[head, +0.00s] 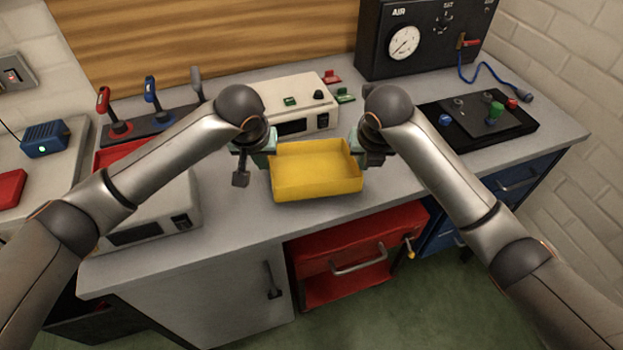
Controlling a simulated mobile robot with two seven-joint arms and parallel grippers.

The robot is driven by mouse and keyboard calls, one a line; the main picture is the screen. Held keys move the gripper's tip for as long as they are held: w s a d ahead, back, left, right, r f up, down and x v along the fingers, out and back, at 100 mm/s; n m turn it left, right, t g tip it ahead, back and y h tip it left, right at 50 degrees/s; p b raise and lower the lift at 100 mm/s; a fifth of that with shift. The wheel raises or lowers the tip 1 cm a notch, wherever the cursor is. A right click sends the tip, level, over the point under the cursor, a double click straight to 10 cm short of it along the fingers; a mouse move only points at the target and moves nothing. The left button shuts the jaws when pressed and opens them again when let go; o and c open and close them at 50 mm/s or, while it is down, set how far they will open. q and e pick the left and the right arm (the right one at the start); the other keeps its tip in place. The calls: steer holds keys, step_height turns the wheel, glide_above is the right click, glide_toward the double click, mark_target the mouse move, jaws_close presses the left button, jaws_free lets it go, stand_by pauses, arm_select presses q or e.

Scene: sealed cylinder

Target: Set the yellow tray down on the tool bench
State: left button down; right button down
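The yellow tray (317,188) is upright and level, looks empty, and is over the front middle of the tool bench (225,207). I cannot tell whether its base touches the bench top or is slightly above it. My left gripper (268,146) is at the tray's left end wall, its pale green fingers at the rim, and appears shut on it. My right gripper (356,145) is at the right end wall in the same way. The fingertips are partly hidden by the wrists and the tray.
A beige instrument box (300,95) stands just behind the tray. A lever panel (150,125) and another beige box (150,215) are to the left. A black control panel (480,128) and gauge cabinet (425,40) are to the right. A red drawer (345,245) is below.

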arm_select(q)
steer(key=c, duration=1.5)
jaws_free()
steer(key=shift+a, duration=0.7)
arm_select(e)
steer(key=shift+d, duration=0.75)
arm_select(q)
steer(key=shift+o, duration=0.6)
steer(key=shift+a, duration=0.2)
arm_select(e)
steer(key=shift+d, duration=0.25)
arm_select(q)
steer(key=shift+o, duration=1.3)
steer(key=shift+a, duration=0.15)
arm_select(e)
steer(key=shift+d, duration=0.1)
steer(key=c, duration=1.1)
jaws_free()
arm_select(q)
steer(key=v, duration=1.2)
arm_select(e)
steer(key=v, duration=1.2)
steer(key=shift+s, duration=0.1)
arm_select(q)
steer(key=shift+s, duration=0.1)
